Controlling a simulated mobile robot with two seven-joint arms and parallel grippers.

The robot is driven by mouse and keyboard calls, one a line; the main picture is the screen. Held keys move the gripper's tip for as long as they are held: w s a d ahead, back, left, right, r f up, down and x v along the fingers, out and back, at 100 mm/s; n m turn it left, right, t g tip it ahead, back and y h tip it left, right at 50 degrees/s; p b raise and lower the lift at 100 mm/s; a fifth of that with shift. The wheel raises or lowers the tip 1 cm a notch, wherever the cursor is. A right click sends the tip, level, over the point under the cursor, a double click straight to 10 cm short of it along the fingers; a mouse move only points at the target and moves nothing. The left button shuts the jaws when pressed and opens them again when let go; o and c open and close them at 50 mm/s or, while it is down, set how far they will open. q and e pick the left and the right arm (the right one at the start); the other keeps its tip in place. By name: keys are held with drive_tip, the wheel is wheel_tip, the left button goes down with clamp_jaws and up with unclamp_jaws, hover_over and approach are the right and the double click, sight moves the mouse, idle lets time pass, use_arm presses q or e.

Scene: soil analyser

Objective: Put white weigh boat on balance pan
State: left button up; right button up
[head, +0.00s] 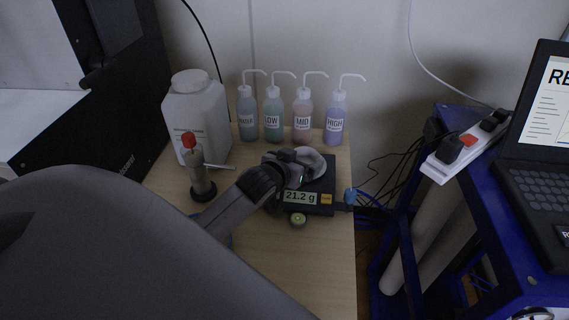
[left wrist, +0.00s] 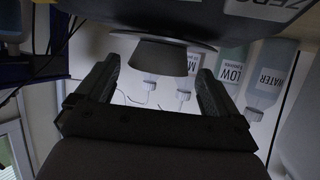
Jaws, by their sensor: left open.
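The weigh boat (head: 313,159) looks pale in the head view, at the top of the black balance (head: 323,188), partly hidden by my left gripper (head: 290,165). The balance display reads 21.2 g. In the left wrist view, which is upside down, the boat (left wrist: 162,55) looks grey and flares outward. It appears to rest upright on the round balance pan (left wrist: 205,47). My left gripper (left wrist: 153,95) is open, with one finger on each side of the boat and visible gaps between. My right gripper is not in view.
Several labelled wash bottles (head: 303,121) stand behind the balance. A white jug (head: 198,115) and a red-topped upright device (head: 201,175) stand to the left. A small round item (head: 298,220) lies in front. A blue cart with a laptop (head: 548,190) stands right.

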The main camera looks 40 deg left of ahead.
use_arm(q)
drive_tip(key=v, duration=1)
drive_tip(key=shift+p, duration=0.35)
drive_tip(key=shift+s, duration=0.1)
